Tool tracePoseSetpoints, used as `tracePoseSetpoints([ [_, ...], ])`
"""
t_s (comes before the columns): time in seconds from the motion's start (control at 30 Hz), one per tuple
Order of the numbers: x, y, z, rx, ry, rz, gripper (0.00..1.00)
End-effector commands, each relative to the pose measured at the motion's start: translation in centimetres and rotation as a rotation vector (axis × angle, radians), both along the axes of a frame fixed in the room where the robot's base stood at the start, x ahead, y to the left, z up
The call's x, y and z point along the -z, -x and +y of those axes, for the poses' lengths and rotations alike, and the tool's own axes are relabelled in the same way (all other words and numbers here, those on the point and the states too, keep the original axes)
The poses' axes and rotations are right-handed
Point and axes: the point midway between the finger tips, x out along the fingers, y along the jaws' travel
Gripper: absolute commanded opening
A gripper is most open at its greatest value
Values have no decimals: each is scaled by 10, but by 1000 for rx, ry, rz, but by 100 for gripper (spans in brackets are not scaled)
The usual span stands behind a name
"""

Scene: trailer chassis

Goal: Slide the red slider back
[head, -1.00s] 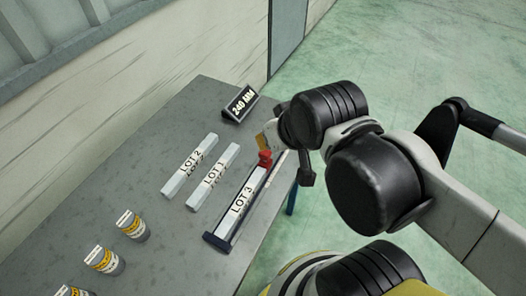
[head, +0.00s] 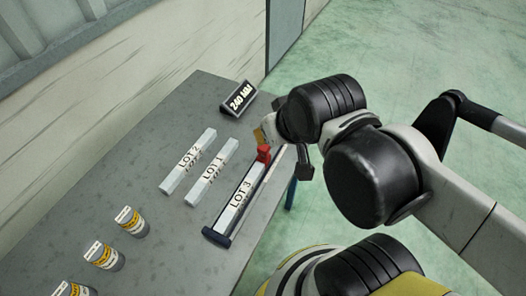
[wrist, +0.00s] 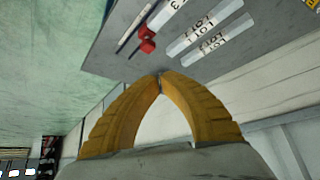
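The red slider (head: 264,154) sits on a dark rail (head: 217,238) at the far end of the white LOT 3 bar (head: 238,200), near the table's right edge. It also shows in the wrist view (wrist: 147,40), above and slightly left of my fingertips. My gripper (wrist: 160,76) has its two yellow fingers closed tip to tip with nothing between them. In the head view, my gripper (head: 261,135) is partly hidden by the wrist and appears just beyond the slider. In the wrist view the fingertips look apart from the slider.
The LOT 1 bar (head: 211,172) and LOT 2 bar (head: 188,162) lie left of the rail. A 240 MM sign (head: 238,99) stands at the table's (head: 150,170) far end. Several yellow-labelled canisters (head: 131,222) stand at lower left. A wall runs along the left side.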

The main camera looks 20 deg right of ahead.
Motion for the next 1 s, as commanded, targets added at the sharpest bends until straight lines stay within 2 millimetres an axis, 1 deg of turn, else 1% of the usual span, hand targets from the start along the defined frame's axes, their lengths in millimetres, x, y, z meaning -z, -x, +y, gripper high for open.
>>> tracePoseSetpoints([
  [0.03, 0, 0, 0, 0, 0, 0, 12],
  [0.07, 0, 0, 0, 2, -1, 1, 22],
  [0.1, 0, -1, 0, 7, -5, 6, 34],
  [0.17, -2, -4, -1, 28, -18, 23, 52],
  [0.27, -3, -14, -3, 105, -63, 85, 52],
  [0.4, 1, -37, -9, 296, -152, 227, 52],
  [0.47, 6, -48, -12, 391, -187, 294, 52],
  [0.6, 24, -70, -19, 605, -244, 430, 52],
  [0.7, 37, -81, -23, 729, -265, 502, 52],
  [0.83, 49, -88, -27, 832, -277, 558, 52],
  [1.0, 61, -90, -28, 874, -279, 580, 52],
])
